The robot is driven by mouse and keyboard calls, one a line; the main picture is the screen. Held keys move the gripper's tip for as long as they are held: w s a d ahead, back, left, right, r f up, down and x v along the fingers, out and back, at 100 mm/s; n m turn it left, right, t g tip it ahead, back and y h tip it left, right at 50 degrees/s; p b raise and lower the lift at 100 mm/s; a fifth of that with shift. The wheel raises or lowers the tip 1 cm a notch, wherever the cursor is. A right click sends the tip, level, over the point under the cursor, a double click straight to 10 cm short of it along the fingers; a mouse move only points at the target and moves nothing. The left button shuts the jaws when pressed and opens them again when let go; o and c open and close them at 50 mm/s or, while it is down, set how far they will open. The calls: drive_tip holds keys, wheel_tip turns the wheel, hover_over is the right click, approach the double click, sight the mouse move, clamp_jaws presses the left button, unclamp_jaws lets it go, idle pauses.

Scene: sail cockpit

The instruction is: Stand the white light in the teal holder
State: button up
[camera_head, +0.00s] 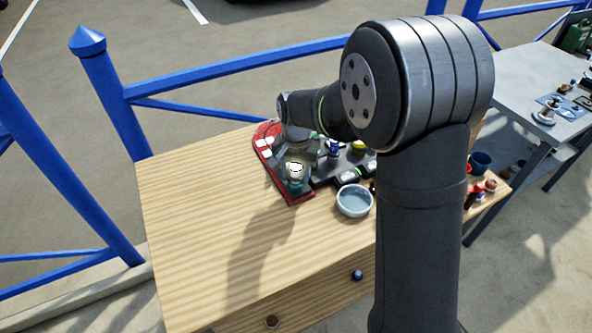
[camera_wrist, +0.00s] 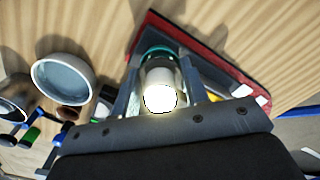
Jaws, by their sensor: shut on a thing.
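The white light (camera_wrist: 159,94) glows between the fingers of my gripper (camera_wrist: 160,88) in the wrist view. My gripper is shut on it. The teal holder (camera_wrist: 157,52) shows as a ring just beyond the light, on the red-edged board. In the head view the white light (camera_head: 296,169) looks upright, right above the teal holder (camera_head: 295,185). The light's lower end lines up with the holder. I cannot tell whether it is seated inside or just above, as the fingers and light hide the joint.
The red-edged board (camera_head: 297,198) lies on the wooden table (camera_head: 200,210). A grey-white bowl (camera_head: 354,201) stands close to the right of the holder. Several small items crowd the board's right side, with a dark blue cup (camera_head: 481,162) farther right. The table's left half is clear.

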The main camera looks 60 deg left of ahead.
drive_tip(key=shift+f, duration=0.3)
drive_tip(key=o, duration=0.7)
drive_tip(key=shift+r, duration=5.55)
drive_tip(key=shift+f, duration=0.1)
wheel_tip(320, 180, down, 9)
drive_tip(key=shift+r, duration=0.1)
